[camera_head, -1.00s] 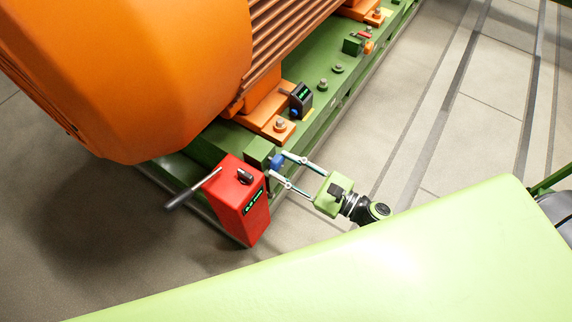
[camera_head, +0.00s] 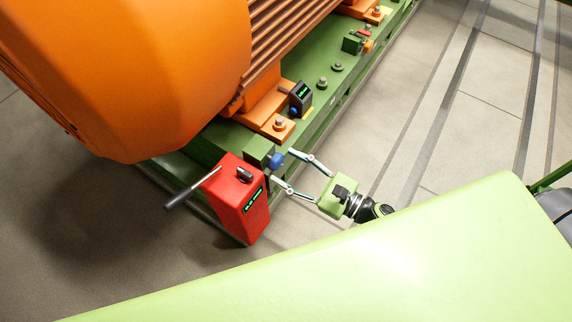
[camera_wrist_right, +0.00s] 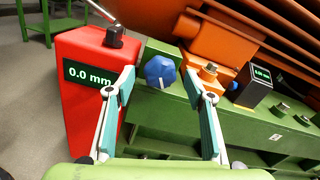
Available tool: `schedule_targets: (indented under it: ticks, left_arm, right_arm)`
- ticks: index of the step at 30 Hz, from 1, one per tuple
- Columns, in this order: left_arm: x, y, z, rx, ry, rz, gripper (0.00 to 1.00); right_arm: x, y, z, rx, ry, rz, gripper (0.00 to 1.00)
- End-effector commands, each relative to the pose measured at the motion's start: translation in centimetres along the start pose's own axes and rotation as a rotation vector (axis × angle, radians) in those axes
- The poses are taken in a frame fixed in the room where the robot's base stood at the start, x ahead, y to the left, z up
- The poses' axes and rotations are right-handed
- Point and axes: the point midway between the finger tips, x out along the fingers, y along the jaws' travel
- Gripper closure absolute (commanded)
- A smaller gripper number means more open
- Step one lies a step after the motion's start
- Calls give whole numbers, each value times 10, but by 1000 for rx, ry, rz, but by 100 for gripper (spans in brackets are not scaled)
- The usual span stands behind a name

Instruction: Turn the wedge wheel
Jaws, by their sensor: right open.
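The wedge wheel looks to be the blue faceted knob (camera_head: 276,160) on the green block at the base's near edge, just right of the red box (camera_head: 243,200). In the right wrist view the blue knob (camera_wrist_right: 159,71) appears between my two fingers, beyond their tips. My right gripper (camera_head: 287,166) is open and empty, its fingers pointing at the knob from the right, with a small gap to it. The red box's display (camera_wrist_right: 88,74) reads 0.0 mm. My left gripper is not in view.
A large orange machine (camera_head: 140,70) stands on the green base (camera_head: 325,105) behind the knob. A black gauge (camera_head: 300,96) with a green display sits beside an orange bolted foot (camera_head: 265,112). Floor to the right is clear.

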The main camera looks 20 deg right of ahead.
Motion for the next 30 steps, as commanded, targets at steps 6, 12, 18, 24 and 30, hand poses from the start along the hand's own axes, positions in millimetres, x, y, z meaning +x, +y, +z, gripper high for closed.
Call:
schedule_targets:
  ticks: [6,12,18,24,30]
  left_arm:
    - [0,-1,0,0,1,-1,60]
    - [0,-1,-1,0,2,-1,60]
    - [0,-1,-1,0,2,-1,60]
    - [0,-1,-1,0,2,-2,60]
    - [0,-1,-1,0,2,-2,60]
  right_arm:
    - [-46,0,-2,1,6,0,51]
    - [-85,0,-1,0,4,-1,51]
    - [-105,0,0,0,2,-1,51]
    - [-108,-1,0,-1,1,-1,51]
    - [-108,0,0,-1,1,-1,51]
